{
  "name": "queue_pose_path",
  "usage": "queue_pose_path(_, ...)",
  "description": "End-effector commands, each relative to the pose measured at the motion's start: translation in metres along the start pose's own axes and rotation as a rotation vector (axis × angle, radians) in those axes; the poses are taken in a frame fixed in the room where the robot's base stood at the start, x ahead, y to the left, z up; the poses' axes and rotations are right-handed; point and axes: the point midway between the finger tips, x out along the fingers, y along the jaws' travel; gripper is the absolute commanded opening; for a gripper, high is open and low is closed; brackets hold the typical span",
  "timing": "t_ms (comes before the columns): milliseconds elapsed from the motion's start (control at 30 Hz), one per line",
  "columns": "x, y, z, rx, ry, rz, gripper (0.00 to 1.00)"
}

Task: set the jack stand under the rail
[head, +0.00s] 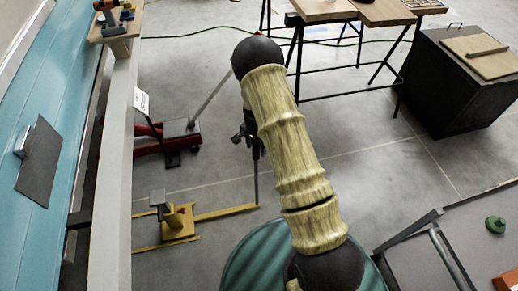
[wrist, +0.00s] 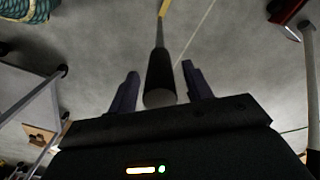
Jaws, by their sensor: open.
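The yellow jack stand (head: 178,224) stands on the floor at the lower left in the head view, with a dark saddle on its post and a red knob. It is beside the long pale rail (head: 117,160) along the camper's side. A yellow bar (head: 225,212) runs right from the stand to a thin upright rod (head: 257,185). My gripper (head: 252,146) is above this rod. In the wrist view, my gripper (wrist: 159,82) is open, with the rod's black grip (wrist: 160,80) between its fingers and visible gaps on both sides.
A red floor jack (head: 170,137) with a raised grey handle stands behind the jack stand. A teal camper wall (head: 60,130) lies left. Tables (head: 365,12) and a black cabinet (head: 460,85) stand at the back right. A grey cart (head: 455,235) is at the right front.

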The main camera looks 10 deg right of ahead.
Motion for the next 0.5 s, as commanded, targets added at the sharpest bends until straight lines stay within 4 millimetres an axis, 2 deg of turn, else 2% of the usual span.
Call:
queue_pose_path(133,0.0115,0.0004,-0.0001,0.001,-0.001,0.0,0.5)
queue_pose_path(400,0.0123,0.004,-0.005,0.012,-0.001,0.0,0.5)
queue_pose_path(500,0.0121,0.0045,-0.0057,0.013,0.0,0.0,0.33)
